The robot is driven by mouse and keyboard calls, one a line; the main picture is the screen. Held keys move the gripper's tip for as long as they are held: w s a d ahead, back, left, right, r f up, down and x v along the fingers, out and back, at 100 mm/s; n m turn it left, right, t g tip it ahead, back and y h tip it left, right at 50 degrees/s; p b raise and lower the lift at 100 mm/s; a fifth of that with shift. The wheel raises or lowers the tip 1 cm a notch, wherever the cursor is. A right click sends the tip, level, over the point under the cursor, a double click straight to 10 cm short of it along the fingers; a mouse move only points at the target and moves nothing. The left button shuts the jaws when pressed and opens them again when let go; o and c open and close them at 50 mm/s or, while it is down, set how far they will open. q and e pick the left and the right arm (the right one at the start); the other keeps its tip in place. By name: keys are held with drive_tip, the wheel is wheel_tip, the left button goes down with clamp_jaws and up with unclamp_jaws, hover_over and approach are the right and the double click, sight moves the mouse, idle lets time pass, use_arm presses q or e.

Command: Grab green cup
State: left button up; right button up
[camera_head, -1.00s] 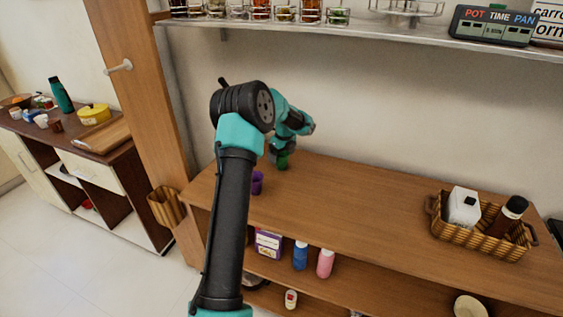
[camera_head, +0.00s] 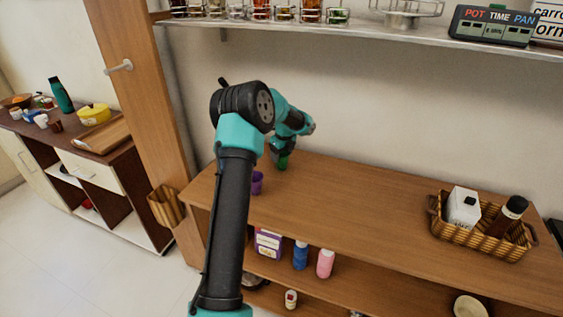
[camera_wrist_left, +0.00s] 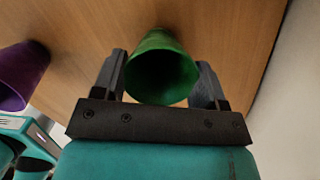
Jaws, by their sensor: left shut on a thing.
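The green cup (camera_head: 282,163) stands on the wooden counter near the back wall in the head view, mostly hidden by my left gripper (camera_head: 283,152). In the left wrist view the green cup (camera_wrist_left: 161,68) sits between the two fingers of my left gripper (camera_wrist_left: 162,82), its open mouth toward the camera. The fingers are shut on it, one on each side. My right gripper does not show.
A purple cup (camera_head: 257,183) stands close by on the counter, and it also shows in the left wrist view (camera_wrist_left: 20,75). A wicker basket (camera_head: 478,238) with bottles sits at the right. A shelf (camera_head: 350,34) hangs above. The middle counter is clear.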

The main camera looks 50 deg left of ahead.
use_arm(q)
drive_tip(key=shift+r, duration=0.2)
drive_tip(key=s+d+r, duration=0.4)
drive_tip(key=s+d, duration=0.6)
drive_tip(key=d, duration=0.2)
drive_tip(key=shift+s+r, duration=0.3)
drive_tip(key=shift+r, duration=0.05)
